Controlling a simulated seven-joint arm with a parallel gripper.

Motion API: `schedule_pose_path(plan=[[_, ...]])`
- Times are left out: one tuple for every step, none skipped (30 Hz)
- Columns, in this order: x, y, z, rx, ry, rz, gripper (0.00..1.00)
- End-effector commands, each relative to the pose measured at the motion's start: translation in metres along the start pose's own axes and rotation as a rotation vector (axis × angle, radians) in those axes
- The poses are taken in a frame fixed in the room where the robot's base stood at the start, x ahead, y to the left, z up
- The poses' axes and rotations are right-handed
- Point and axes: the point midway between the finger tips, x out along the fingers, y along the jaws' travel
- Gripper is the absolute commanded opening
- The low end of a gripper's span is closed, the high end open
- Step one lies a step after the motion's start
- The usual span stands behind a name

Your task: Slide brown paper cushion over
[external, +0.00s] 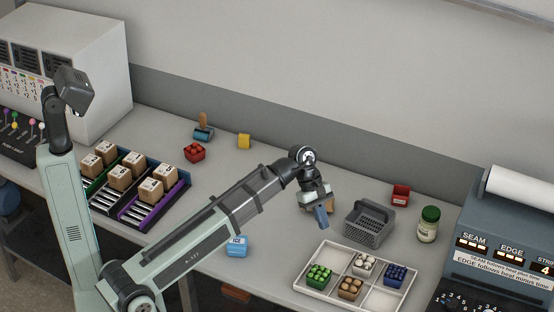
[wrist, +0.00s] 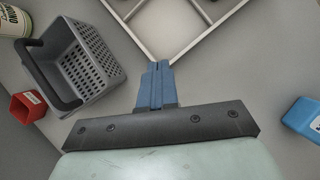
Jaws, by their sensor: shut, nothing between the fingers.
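My gripper (external: 322,217) hangs over the middle of the table, its blue fingers pointing down. In the wrist view its fingers (wrist: 156,82) are together with nothing between them. A small tan patch (external: 331,204) shows right behind my gripper in the external view; it may be the brown paper cushion, but most of it is hidden and I cannot tell. No brown cushion shows in the wrist view.
A grey basket (external: 369,224) stands close to the right of my gripper, with a white sectioned tray (external: 325,249) in front. A blue box (external: 236,246) is to the left. A red box (external: 401,194) and a green-lidded jar (external: 428,225) stand beyond the basket.

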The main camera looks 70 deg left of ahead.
Motion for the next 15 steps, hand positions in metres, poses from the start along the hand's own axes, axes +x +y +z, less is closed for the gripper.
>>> schedule_pose_path(plan=[[0.004, -0.004, -0.001, 0.042, 0.043, 0.001, 0.00], [0.005, -0.005, -0.003, 0.070, 0.071, 0.002, 0.00], [0.005, -0.006, -0.008, 0.107, 0.109, 0.002, 0.00], [0.005, -0.007, -0.013, 0.136, 0.138, 0.002, 0.00], [0.004, -0.008, -0.018, 0.165, 0.168, 0.001, 0.00], [0.002, -0.009, -0.026, 0.205, 0.206, -0.001, 0.00], [0.001, -0.009, -0.031, 0.236, 0.233, -0.004, 0.00], [0.000, -0.010, -0.036, 0.268, 0.261, -0.007, 0.00], [-0.002, -0.011, -0.044, 0.314, 0.299, -0.015, 0.00], [-0.004, -0.011, -0.049, 0.351, 0.326, -0.022, 0.00], [-0.005, -0.012, -0.054, 0.389, 0.354, -0.032, 0.00], [-0.008, -0.012, -0.061, 0.444, 0.391, -0.046, 0.00], [-0.010, -0.012, -0.066, 0.489, 0.418, -0.059, 0.00], [-0.012, -0.012, -0.071, 0.534, 0.444, -0.073, 0.00], [-0.015, -0.012, -0.077, 0.597, 0.477, -0.094, 0.00]])
